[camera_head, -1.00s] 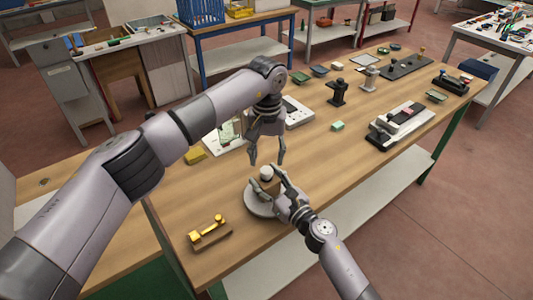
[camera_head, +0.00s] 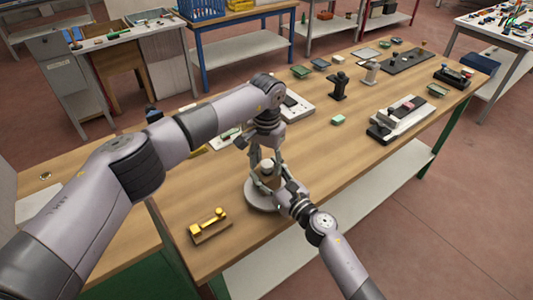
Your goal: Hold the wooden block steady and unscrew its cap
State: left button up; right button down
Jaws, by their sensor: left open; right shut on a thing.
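The wooden block (camera_head: 266,183) stands on a round grey disc (camera_head: 252,199) near the front edge of the wooden table. Its pale cap (camera_head: 267,167) sits on top. My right gripper (camera_head: 272,186) reaches in from the lower right and is shut on the block's sides, partly hiding it. My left gripper (camera_head: 266,168) points straight down from above, its open fingers on either side of the cap. I cannot tell whether they touch it.
A grey and black device (camera_head: 400,118), a black stand (camera_head: 338,86) and a small green block (camera_head: 338,120) are farther back. The table right of the disc is clear.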

pick_arm(q)
jog(key=shift+f, duration=0.15)
jog(key=shift+c, duration=0.2)
grip_shut()
jog(key=n, duration=0.6)
jog(key=shift+a+n, duration=0.1)
jog(key=shift+n, duration=0.2)
jog(key=shift+c, duration=1)
grip_release()
jog(key=o, duration=0.3)
